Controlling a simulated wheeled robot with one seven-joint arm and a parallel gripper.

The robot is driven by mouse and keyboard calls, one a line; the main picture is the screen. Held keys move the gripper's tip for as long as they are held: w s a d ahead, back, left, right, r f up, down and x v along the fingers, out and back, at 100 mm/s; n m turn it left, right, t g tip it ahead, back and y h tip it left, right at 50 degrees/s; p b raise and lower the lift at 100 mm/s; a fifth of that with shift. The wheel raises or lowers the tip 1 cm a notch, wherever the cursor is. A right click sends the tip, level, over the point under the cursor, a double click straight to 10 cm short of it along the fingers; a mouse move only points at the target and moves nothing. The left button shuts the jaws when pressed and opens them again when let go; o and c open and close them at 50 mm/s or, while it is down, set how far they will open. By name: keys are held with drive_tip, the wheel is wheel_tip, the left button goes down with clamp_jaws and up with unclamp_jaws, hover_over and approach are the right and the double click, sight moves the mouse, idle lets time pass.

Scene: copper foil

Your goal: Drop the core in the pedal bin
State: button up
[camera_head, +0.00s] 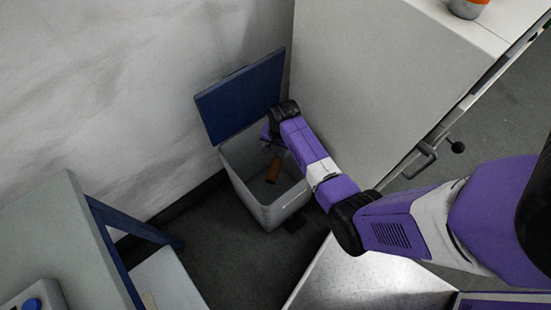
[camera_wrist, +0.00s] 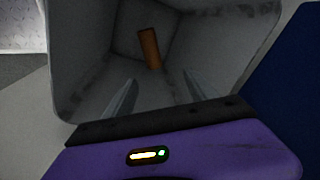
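The pedal bin (camera_head: 259,212) is a light grey box with its blue lid (camera_head: 240,97) raised against the wall. The core, a small orange-brown tube (camera_head: 273,171), shows inside the bin's opening. In the wrist view the core (camera_wrist: 149,48) lies down inside the bin, beyond my fingertips and apart from them. The bin's inner walls (camera_wrist: 215,30) surround it. My gripper (camera_wrist: 157,92) is open, its two fingers spread with nothing between them, and it points down into the bin. In the head view my gripper (camera_head: 270,138) is over the bin's mouth, partly hidden by my wrist.
A tall pale cabinet (camera_head: 375,75) stands close to the right of the bin, with a handle (camera_head: 424,158) on its side. A grey-topped table (camera_head: 50,240) with blue legs is at left. Dark floor (camera_head: 225,260) lies in front of the bin.

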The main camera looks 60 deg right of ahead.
drive_tip(key=shift+r, duration=0.1)
wheel_tip(320, 180, up, 8)
drive_tip(key=s+p, duration=0.1)
drive_tip(key=shift+s+a+f+p, duration=0.15)
drive_tip(key=shift+a+f+p, duration=0.05)
drive_tip(key=shift+f+p, duration=0.1)
idle(0.5)
